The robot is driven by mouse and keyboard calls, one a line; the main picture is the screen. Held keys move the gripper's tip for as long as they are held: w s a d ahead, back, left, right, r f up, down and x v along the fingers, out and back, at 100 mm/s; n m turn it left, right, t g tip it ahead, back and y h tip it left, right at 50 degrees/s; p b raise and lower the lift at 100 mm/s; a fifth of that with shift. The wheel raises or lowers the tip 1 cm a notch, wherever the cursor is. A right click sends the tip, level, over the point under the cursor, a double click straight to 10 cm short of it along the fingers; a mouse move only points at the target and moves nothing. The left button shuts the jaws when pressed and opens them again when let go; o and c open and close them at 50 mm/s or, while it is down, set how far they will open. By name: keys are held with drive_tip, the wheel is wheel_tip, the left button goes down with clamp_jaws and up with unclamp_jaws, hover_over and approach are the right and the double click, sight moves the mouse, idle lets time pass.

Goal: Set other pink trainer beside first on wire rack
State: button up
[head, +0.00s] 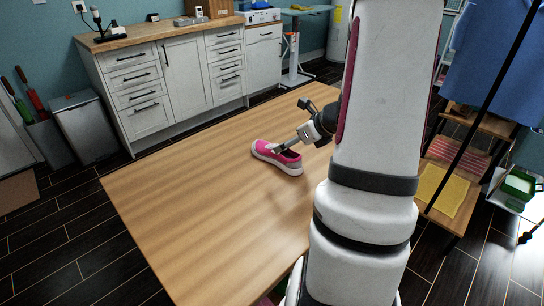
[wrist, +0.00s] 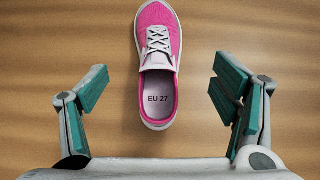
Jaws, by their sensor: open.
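A pink trainer (head: 275,156) with a pale sole and laces lies upright on the wooden table. In the wrist view the trainer (wrist: 158,60) has its toe pointing away from me, and "EU 27" shows on its insole. My gripper (head: 284,148) is over the trainer in the head view. In the wrist view my gripper (wrist: 158,88) is open and empty, its teal-padded fingers apart on either side of the heel, with clear gaps. I cannot make out a first trainer or a wire rack for certain.
The wooden table (head: 170,205) is otherwise mostly bare. At right, a wooden shelf unit holds a yellow cloth (head: 443,190) and a striped pink cloth (head: 458,157). A blue garment (head: 495,65) hangs there by a dark pole. White cabinets (head: 180,75) stand behind.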

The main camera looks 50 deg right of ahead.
sight(275, 145)
drive_tip(key=b+x, duration=0.2)
drive_tip(key=x, duration=0.6)
drive_tip(key=shift+w+a+f, duration=0.1)
drive_tip(key=shift+w+f, duration=0.15)
drive_tip(key=shift+w, duration=0.1)
drive_tip(key=c, duration=1.5)
drive_tip(key=shift+r, duration=0.15)
drive_tip(key=shift+r, duration=0.3)
drive_tip(key=c, duration=0.3)
drive_tip(key=shift+r+p, duration=0.35)
drive_tip(key=shift+c, duration=0.2)
wheel_tip(275, 145, up, 3)
drive_tip(key=shift+f+p, duration=0.25)
drive_tip(key=shift+p, duration=0.25)
drive_tip(key=s, duration=1)
drive_tip(key=s+r, duration=0.1)
drive_tip(key=s, duration=0.5)
drive_tip(key=shift+d+p, duration=0.35)
